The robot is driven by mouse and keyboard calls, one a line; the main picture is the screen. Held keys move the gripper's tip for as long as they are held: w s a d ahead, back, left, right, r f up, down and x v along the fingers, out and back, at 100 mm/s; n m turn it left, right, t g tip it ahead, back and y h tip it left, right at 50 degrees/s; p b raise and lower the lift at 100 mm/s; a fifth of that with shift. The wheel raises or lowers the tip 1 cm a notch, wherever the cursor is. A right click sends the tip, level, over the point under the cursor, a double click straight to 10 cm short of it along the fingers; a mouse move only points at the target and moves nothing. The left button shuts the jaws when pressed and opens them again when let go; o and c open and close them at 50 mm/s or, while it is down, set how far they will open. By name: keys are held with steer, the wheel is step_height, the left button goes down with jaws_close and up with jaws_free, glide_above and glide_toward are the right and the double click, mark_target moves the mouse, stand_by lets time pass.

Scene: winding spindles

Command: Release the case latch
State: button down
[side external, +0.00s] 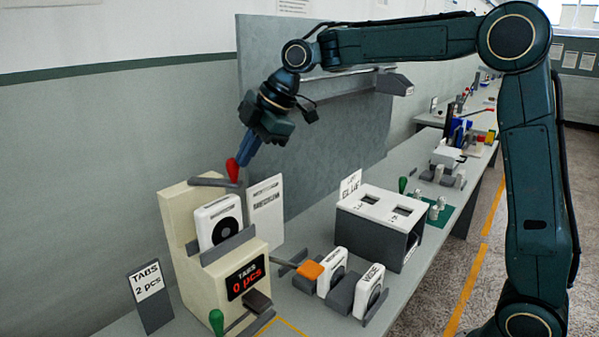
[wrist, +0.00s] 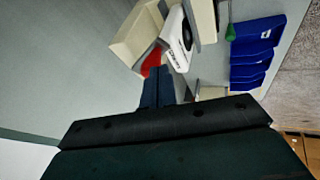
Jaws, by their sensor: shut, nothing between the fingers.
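A white case (side external: 218,222) with a black disc on its front sits in a cream machine (side external: 178,222); it also shows in the wrist view (wrist: 176,48). A red knob-like part (side external: 233,169) is at the machine's top, by a grey bar (side external: 208,182); it also shows in the wrist view (wrist: 152,60). I cannot tell which part is the latch. My gripper (side external: 243,157) points down with its blue fingers shut and empty. Its tips are at the red part, which they partly hide in the wrist view. I cannot tell whether they touch it.
A display (side external: 246,280) on the machine reads "TABS 0 pcs". A green-knobbed lever (side external: 217,321) stands in front. To the right are an orange-ended part (side external: 308,271), more white cases (side external: 369,290) and a slotted white-topped box (side external: 382,205). A white card (side external: 265,212) stands behind.

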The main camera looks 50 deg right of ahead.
steer(key=w+d, duration=0.6)
steer(key=w, duration=0.2)
steer(key=shift+d, duration=0.2)
steer(key=shift+a, duration=0.25)
stand_by(1.3)
steer(key=shift+w+a, duration=0.1)
steer(key=shift+a, duration=0.5)
steer(key=v, duration=0.7)
steer(key=shift+r, duration=0.25)
stand_by(0.3)
